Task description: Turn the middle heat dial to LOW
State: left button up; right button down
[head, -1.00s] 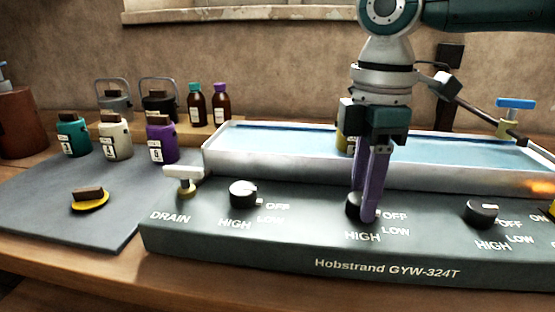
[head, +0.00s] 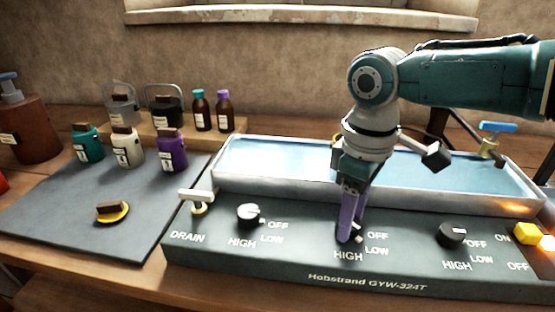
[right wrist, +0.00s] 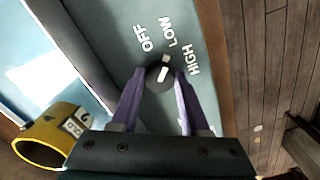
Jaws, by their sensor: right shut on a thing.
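The middle heat dial (right wrist: 155,82) is a dark round knob with a white line on top. It sits between my right gripper's purple fingertips (right wrist: 160,73), which are shut on it. In the right wrist view its white line and a small pale mark beside it point roughly toward the LOW label (right wrist: 175,31); the exact setting is hard to tell. In the head view my right gripper (head: 350,236) hides most of this dial, beside its OFF, LOW and HIGH labels. My left gripper is out of view.
Similar dials stand to the left (head: 247,216) and right (head: 450,236) on the panel. A water bath (head: 455,199) lies behind, with a white drain handle (head: 196,195) at its left. A yellow switch (head: 526,233) is at the right. Several bottles stand on the left.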

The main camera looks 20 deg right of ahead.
dwell(0.5)
jog(key=shift+c, duration=1.9)
grip_release()
notch_tip(320, 180, up, 10)
jog(key=p, duration=0.1)
jog(key=shift+p, duration=0.4)
jog(key=shift+a, duration=0.1)
